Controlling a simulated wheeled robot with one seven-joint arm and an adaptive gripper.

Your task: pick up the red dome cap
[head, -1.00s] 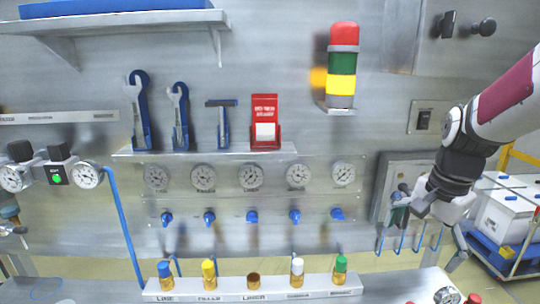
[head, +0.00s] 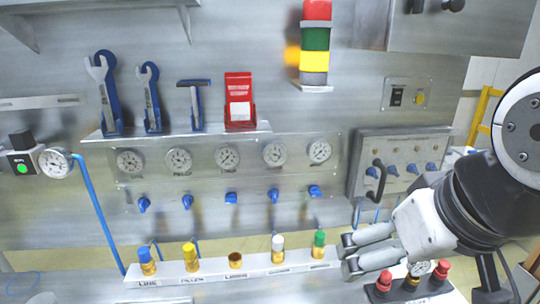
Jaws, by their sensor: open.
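A red rounded cap (head: 384,280) sits on a dark block at the lower right of the head view, just below my gripper. A second red rounded cap (head: 442,268) sits on the same block further right. I cannot tell which of them is the red dome cap. My gripper (head: 347,254) is open and empty, with its two fingers pointing left, above and left of the nearer red cap and apart from it. A round gauge (head: 420,268) between the two caps is partly covered by my gripper.
A white rail (head: 210,269) left of my gripper holds fittings with blue, yellow, white and green caps; the brass middle one (head: 235,259) is bare. A panel with a black handle (head: 378,178) is behind my gripper. Gauges and blue valves line the wall.

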